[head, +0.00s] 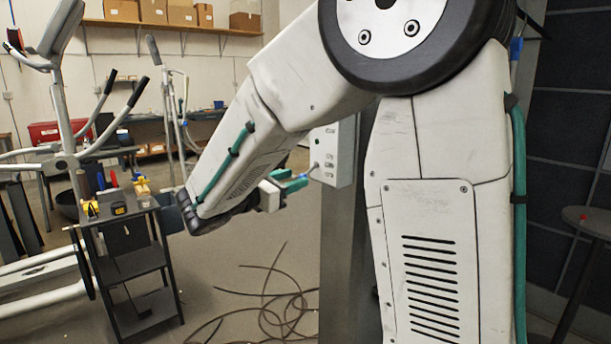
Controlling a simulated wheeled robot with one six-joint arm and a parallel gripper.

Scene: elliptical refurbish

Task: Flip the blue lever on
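My gripper (292,180) has teal fingers and is in the middle of the head view, just left of a white box. Two teal fingers show apart, with nothing seen between them, so it looks open. The white box (336,152) is fixed to a grey post (340,250) and has small sockets or switches on its face. I cannot make out a blue lever on it. A small blue part (516,48) shows at the upper right, partly behind my arm. I cannot tell whether it is the lever. My arm hides much of the middle and right.
A dark shelf cart (135,262) with tools on top stands at the left, beside a white elliptical machine (62,160). Loose cable (270,310) lies on the floor in front of the post. A round stool (590,220) is at the right edge.

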